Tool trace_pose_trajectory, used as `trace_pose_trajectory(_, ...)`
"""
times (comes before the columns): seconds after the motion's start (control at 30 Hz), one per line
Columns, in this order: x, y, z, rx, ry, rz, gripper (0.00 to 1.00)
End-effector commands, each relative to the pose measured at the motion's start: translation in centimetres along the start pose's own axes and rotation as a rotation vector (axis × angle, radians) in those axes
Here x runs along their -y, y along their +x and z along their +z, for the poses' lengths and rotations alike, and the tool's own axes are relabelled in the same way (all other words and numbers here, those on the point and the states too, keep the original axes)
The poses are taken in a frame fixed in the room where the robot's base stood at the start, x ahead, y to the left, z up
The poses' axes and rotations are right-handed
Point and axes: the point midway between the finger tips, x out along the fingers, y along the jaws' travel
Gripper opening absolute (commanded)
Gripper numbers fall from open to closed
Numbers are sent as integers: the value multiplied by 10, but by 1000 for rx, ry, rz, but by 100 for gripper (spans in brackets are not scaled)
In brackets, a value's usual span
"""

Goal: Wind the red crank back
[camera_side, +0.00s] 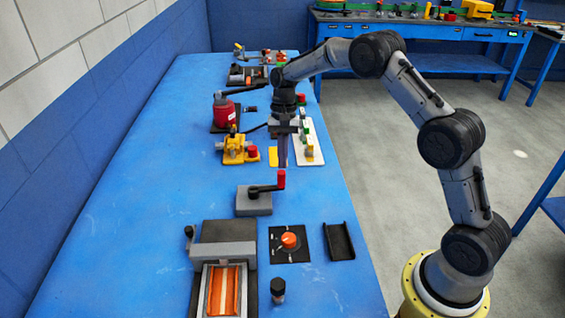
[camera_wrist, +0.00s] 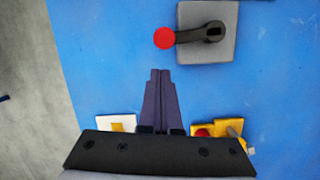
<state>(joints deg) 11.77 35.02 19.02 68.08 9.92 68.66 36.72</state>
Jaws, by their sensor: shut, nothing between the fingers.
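The red crank is a grey block (camera_side: 253,201) with a dark arm (camera_side: 264,188) and an upright red knob (camera_side: 281,179). In the side view its arm points right, toward the table's right edge. In the wrist view the grey block (camera_wrist: 222,45) is at the top, with the red knob (camera_wrist: 164,38) to its left. My gripper (camera_side: 283,165) points down above the table, behind the crank in the side view. Its fingers are together and empty in the wrist view (camera_wrist: 160,72), below the knob and apart from it.
A black plate with an orange dial (camera_side: 289,240), a black channel (camera_side: 339,241) and a grey device with an orange insert (camera_side: 223,258) lie in front of the crank. A yellow device (camera_side: 235,150), a red cylinder (camera_side: 224,113) and a white board (camera_side: 314,150) stand near my gripper. Blue table left of the crank is clear.

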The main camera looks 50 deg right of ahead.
Motion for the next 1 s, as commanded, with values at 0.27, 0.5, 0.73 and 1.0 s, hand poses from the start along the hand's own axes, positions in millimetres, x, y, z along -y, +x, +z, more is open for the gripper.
trace_pose_trajectory(0.27, -1, 5, 17, 2, 1, 2, 0)
trace_pose_trajectory(0.5, -1, 5, 17, 2, 1, 2, 0)
trace_pose_trajectory(0.73, -3, 7, 26, 2, 46, -8, 0)
trace_pose_trajectory(1.0, -6, 10, 38, 7, 76, -14, 0)
